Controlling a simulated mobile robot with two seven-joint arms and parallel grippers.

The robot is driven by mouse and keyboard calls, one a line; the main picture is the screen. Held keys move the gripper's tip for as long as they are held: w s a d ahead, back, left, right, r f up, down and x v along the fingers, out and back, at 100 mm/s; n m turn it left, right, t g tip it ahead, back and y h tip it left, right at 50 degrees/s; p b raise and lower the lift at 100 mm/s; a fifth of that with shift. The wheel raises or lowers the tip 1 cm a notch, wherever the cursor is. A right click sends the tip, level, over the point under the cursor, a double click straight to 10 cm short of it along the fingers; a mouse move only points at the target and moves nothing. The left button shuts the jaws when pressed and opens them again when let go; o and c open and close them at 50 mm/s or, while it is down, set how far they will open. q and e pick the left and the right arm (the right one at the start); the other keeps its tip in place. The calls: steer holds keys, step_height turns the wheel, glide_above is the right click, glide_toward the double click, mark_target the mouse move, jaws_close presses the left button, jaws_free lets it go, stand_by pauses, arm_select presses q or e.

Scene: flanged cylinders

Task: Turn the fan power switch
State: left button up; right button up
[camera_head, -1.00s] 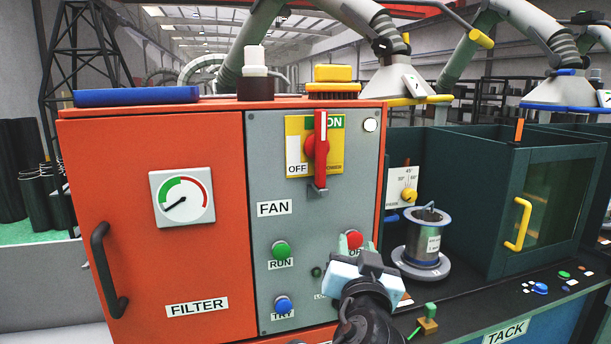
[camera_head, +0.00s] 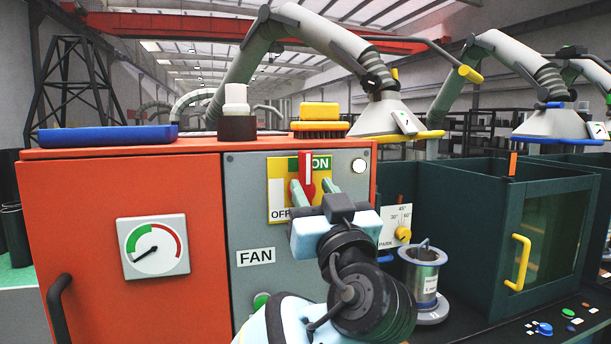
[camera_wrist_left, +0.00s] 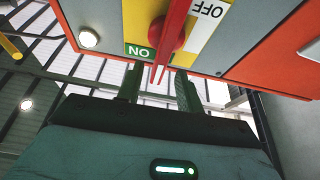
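The fan power switch is a red handle (camera_head: 305,168) with a white stripe, on a yellow and white plate (camera_head: 277,191) of the grey panel. The handle stands upright, its top beside the green ON label; OFF is at lower left. My left gripper (camera_head: 315,189) is in front of the switch, open, one greenish finger to each side of the handle. In the left wrist view, the red handle (camera_wrist_left: 172,40) comes down between the two spread fingers (camera_wrist_left: 159,90), with gaps visible. I cannot tell whether they touch it. My right gripper is not in view.
A round white lamp (camera_head: 359,166) is right of the switch plate. The orange cabinet (camera_head: 90,210) carries a gauge (camera_head: 153,246). A blue tray (camera_head: 107,137), a bottle (camera_head: 236,112) and a brush (camera_head: 319,120) are on top. A metal canister (camera_head: 421,272) is at right.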

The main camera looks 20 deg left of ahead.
mark_target(308, 179)
arm_select(q)
steer(key=shift+x, duration=2.2)
jaws_close()
